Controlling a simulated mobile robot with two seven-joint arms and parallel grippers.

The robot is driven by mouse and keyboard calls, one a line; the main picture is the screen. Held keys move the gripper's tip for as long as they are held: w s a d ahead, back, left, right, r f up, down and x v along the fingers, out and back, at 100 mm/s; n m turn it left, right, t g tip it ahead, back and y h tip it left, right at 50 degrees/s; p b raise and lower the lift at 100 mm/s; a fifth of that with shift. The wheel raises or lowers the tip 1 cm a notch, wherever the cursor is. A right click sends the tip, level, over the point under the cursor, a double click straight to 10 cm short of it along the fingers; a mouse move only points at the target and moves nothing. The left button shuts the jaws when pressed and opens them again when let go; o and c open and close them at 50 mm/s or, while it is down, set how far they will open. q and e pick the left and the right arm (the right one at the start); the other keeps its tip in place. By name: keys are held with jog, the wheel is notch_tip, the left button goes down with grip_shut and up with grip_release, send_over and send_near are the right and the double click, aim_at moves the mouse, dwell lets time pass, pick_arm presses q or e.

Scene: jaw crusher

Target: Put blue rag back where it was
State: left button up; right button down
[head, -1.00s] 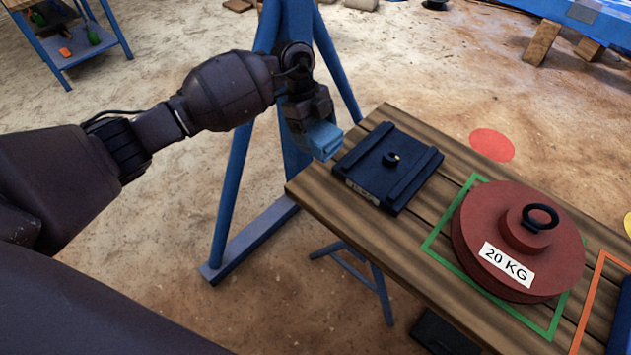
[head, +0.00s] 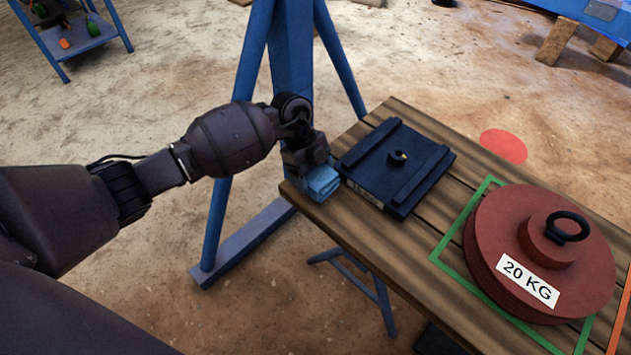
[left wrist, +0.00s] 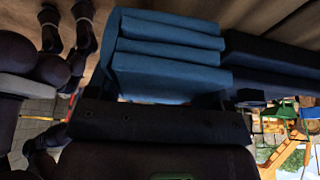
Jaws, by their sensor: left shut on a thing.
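The blue rag (head: 321,183) is a small folded light-blue cloth at the near left corner of the wooden table (head: 350,227). My left gripper (head: 310,168) is shut on it from above and behind. The rag looks at or just above the tabletop; I cannot tell whether it touches. In the left wrist view the rag (left wrist: 170,55) shows its stacked folds close to the camera, at the gripper's jaws. My right gripper is not in view.
A dark blue plate (head: 398,165) with two raised bars lies just right of the rag. A red 20 KG weight (head: 500,250) sits inside a green square outline (head: 447,265). A blue frame stand (head: 290,60) rises behind my left gripper.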

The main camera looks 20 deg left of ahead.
pick_arm(q)
notch_tip(320, 180, down, 4)
jog(key=shift+r+b, duration=0.2)
jog(key=shift+b, duration=0.25)
jog(key=shift+r, duration=0.15)
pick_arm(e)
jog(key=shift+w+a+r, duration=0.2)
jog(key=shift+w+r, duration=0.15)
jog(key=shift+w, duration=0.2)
pick_arm(q)
jog(key=o, duration=0.8)
jog(key=shift+o, duration=0.2)
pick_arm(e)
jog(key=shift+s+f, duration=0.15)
